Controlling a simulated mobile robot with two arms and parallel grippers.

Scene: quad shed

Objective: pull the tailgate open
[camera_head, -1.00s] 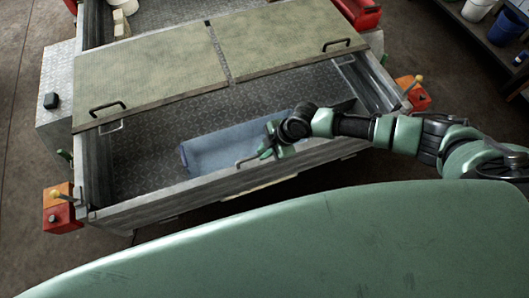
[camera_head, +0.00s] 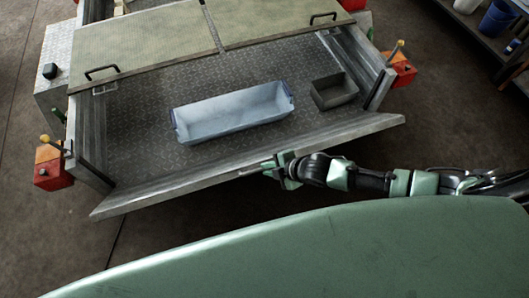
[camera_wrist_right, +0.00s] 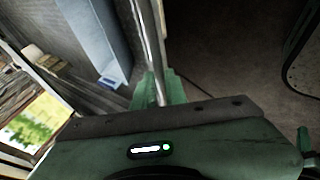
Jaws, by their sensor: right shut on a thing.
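The tailgate (camera_head: 160,191) is a long grey metal panel at the near end of the trailer bed. It is tilted outward at the top, and both its ends stand apart from the side walls. My right gripper (camera_head: 270,167) is at the middle of its top edge, shut on the tailgate handle. In the right wrist view the green fingers (camera_wrist_right: 158,92) close around a thin metal bar, the handle (camera_wrist_right: 158,80). In the head view the gripper partly hides the handle. My left gripper is not in view.
A blue-grey tray (camera_head: 232,112) and a small dark box (camera_head: 334,92) lie on the trailer bed (camera_head: 140,130). Red-orange lamps with yellow-topped levers flank the bed at left (camera_head: 52,168) and right (camera_head: 398,68). Shelves with buckets (camera_head: 500,22) stand at far right. The floor beside the tailgate is clear.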

